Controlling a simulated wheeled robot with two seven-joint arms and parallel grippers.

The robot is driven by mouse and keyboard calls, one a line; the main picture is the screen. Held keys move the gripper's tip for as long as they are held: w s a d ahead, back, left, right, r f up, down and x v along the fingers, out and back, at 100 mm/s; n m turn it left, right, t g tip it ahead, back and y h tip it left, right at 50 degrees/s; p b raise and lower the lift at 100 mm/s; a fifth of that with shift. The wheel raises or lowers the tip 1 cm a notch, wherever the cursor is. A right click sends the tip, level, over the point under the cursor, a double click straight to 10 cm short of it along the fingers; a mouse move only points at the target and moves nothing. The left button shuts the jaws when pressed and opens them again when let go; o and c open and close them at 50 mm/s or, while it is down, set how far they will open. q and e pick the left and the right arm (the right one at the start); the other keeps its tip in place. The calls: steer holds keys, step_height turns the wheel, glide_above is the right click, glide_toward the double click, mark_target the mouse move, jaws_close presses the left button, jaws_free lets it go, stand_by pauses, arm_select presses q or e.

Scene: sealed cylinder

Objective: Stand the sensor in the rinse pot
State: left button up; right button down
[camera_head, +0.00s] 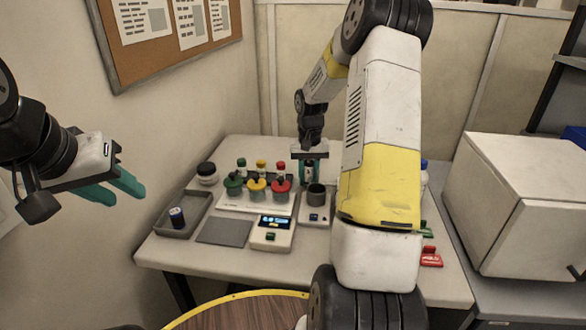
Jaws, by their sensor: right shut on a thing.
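My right gripper (309,168) hangs over the back of the table with teal fingers shut on a small dark thing, mostly hidden between them; I cannot tell for sure that it is the sensor. A dark grey open pot (316,196), which looks like the rinse pot, stands on a small white base just in front of and below the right gripper. From this angle I cannot tell the gap between them. My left gripper (122,190) is open and empty at the left, in the air beside the table.
A white rack (228,203) holds green, yellow and red lidded pots. A dark-lidded jar (207,174) stands behind. A white box (520,205) is at right.

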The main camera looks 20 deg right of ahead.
steer(key=c, duration=1.1)
jaws_free()
steer(key=shift+f, duration=0.1)
